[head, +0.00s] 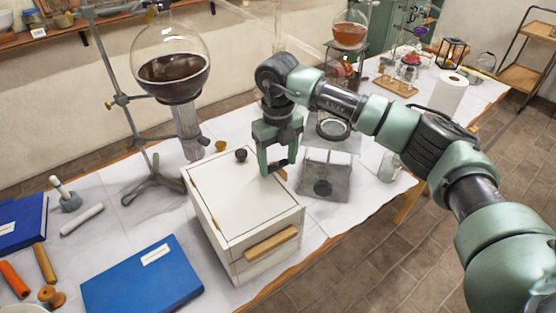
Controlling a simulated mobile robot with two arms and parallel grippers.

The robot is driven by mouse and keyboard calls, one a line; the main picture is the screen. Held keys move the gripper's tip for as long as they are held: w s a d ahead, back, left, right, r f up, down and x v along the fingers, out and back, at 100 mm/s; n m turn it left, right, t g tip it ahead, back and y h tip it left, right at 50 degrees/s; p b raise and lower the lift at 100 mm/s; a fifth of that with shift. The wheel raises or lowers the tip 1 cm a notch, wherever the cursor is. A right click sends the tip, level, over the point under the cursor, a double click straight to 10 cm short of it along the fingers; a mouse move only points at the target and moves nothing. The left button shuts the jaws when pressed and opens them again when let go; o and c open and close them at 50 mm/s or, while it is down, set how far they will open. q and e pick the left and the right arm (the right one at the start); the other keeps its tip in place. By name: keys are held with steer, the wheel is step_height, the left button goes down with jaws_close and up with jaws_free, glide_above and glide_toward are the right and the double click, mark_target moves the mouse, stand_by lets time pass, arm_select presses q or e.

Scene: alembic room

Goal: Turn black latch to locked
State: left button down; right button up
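A white box (235,205) with a wooden handle (271,243) on its front stands near the table's front edge. A round black knob (241,155) sits on the top near its back edge; I cannot tell whether this is the black latch. My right gripper (276,167) points down over the back right part of the box top, to the right of the knob and apart from it. Its fingers are spread. A small dark piece shows between the fingertips, and I cannot tell whether it is a latch or part of the gripper. My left gripper is out of view.
A round flask of dark liquid (173,75) on a metal stand is behind the box. A metal stand with a shelf (327,180) is close on the right.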

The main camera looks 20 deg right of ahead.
mark_target(278, 165)
steer(key=o, duration=0.3)
steer(key=shift+r, duration=0.15)
step_height(278, 165, up, 6)
steer(key=shift+r+b, duration=0.1)
steer(key=shift+b, duration=0.7)
steer(key=shift+r, duration=0.7)
